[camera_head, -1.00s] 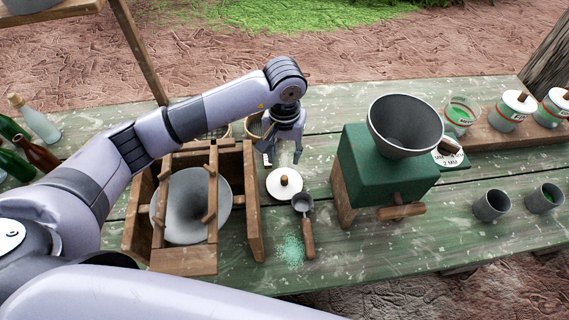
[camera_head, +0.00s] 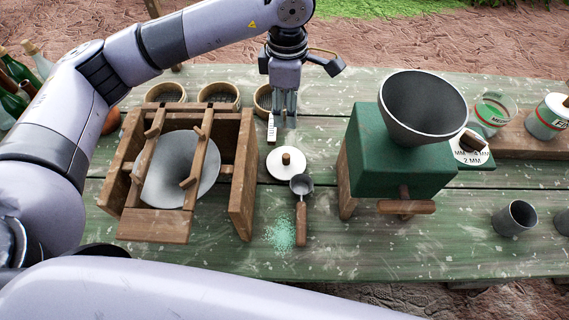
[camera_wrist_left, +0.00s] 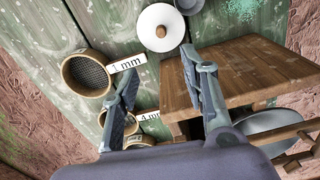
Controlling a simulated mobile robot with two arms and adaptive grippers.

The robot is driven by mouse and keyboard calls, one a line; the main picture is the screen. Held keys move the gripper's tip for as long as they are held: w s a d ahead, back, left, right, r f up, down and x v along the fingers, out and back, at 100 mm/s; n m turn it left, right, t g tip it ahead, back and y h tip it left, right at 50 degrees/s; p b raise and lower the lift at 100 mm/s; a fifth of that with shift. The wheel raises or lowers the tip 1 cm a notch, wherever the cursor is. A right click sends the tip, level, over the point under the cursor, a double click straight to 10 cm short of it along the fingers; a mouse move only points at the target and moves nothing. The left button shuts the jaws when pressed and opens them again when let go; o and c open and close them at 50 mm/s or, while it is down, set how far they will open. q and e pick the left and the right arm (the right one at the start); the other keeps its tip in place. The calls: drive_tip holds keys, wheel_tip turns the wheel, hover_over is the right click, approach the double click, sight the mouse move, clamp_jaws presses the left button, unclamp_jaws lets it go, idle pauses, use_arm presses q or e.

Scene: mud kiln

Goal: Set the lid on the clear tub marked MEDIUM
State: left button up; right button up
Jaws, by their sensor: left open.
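The lid, a white disc (camera_head: 275,167) with a wooden knob, lies flat on the green table between the wooden frame and the green mill. The left wrist view shows the lid (camera_wrist_left: 147,24) at the top centre. My left gripper (camera_head: 283,124) is above the table on the far side of the lid, fingers pointing down, open and empty. Its fingers (camera_wrist_left: 161,68) show apart in the wrist view, with the lid beyond them. My right gripper is not in view.
The green mill (camera_head: 400,170) with a grey hopper (camera_head: 423,105) stands between lid and tub. The wooden frame (camera_head: 245,185) is close left of the lid. A small ladle (camera_head: 301,190) nearly touches the lid. Round sieves (camera_head: 218,92) stand behind. Another lidded tub (camera_head: 549,120) is at right.

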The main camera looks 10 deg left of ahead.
use_arm(q)
drive_tip(key=p, duration=0.4)
hover_over(286, 156)
wheel_tip(286, 156, down, 11)
drive_tip(key=shift+a+f, duration=0.1)
drive_tip(key=shift+w+f, duration=0.1)
drive_tip(key=shift+f, duration=0.75)
wheel_tip(286, 156, down, 4)
drive_tip(key=shift+r+p, duration=0.2)
drive_tip(key=shift+p, duration=0.8)
drive_tip(key=shift+f, duration=0.4)
drive_tip(key=shift+c, duration=0.2)
